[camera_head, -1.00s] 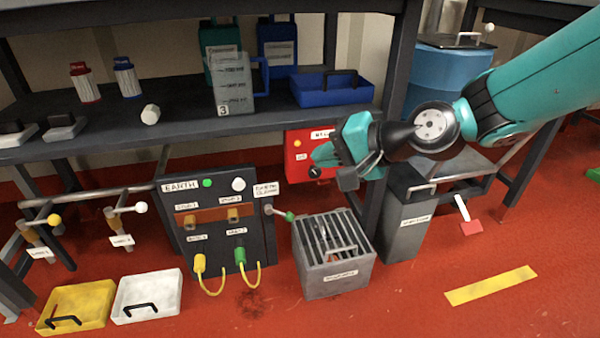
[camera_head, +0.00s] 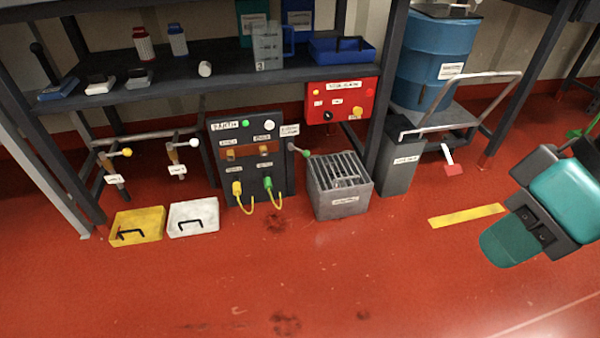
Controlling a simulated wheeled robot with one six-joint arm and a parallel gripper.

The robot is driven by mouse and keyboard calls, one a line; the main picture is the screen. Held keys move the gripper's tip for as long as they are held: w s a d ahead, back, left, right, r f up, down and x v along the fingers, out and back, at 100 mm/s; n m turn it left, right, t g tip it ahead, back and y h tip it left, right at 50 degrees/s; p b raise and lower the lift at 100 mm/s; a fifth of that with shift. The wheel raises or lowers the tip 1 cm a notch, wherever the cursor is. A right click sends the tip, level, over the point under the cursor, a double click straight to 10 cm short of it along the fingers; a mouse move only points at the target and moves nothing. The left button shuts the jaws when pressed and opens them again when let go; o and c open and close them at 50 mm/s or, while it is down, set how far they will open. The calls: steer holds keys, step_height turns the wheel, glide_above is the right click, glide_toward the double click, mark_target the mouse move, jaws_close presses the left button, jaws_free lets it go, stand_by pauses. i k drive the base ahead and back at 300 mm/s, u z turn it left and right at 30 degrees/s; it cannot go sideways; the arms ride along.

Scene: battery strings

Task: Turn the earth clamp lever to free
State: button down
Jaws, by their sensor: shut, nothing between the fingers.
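The dark panel (camera_head: 250,196) stands on the floor under the bench; its "EARTH" heading reads in the earlier view. A short lever with a green knob (camera_head: 305,153) sticks out of its right side, pointing right and slightly down. A small label (camera_head: 289,130) above it is too small to read. My gripper (camera_head: 525,220), teal and dark grey, is at the right edge, shut and empty. It is well to the right of the lever and apart from everything; its fingertips are hard to make out.
A slatted grey crate (camera_head: 341,204) stands just right of the lever, with a grey bin (camera_head: 398,176) beyond. A red box (camera_head: 341,100) hangs above. Yellow (camera_head: 137,241) and white (camera_head: 193,232) trays lie left. Yellow cables loop below the panel. The red floor in front is clear.

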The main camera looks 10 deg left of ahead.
mark_target(306, 152)
steer(key=z, duration=0.15)
steer(key=k, duration=0.35)
steer(key=u, duration=1.3)
steer(key=i, duration=1.35)
steer(key=z, duration=0.85)
steer(key=i, duration=0.55)
steer(key=z, duration=0.65)
